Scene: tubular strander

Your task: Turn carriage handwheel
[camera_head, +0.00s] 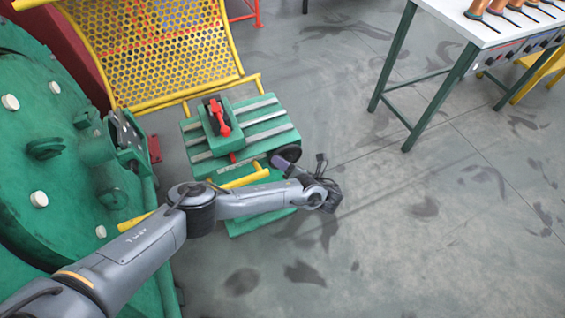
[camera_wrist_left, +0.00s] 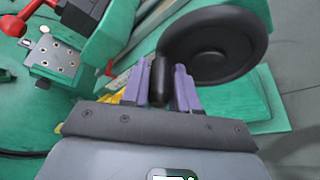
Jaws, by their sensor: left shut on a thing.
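The carriage handwheel (camera_head: 288,153) is a black disc on the right side of the green carriage (camera_head: 262,128). In the left wrist view the handwheel (camera_wrist_left: 215,50) fills the upper right, with a dark upright handle (camera_wrist_left: 160,80) beside its rim. My left gripper (camera_head: 280,163) reaches the wheel from the near side. Its purple fingers (camera_wrist_left: 162,85) stand on both sides of the handle and are shut on it. My forearm and wrist cover part of the carriage's near end in the head view. My right gripper is not in view.
A red lever (camera_head: 220,117) stands on the carriage top. A yellow mesh guard (camera_head: 155,50) rises behind it, and a large green machine drum (camera_head: 60,150) is at left. A white-topped table (camera_head: 475,28) with orange-handled tools stands at upper right. The floor at right is clear.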

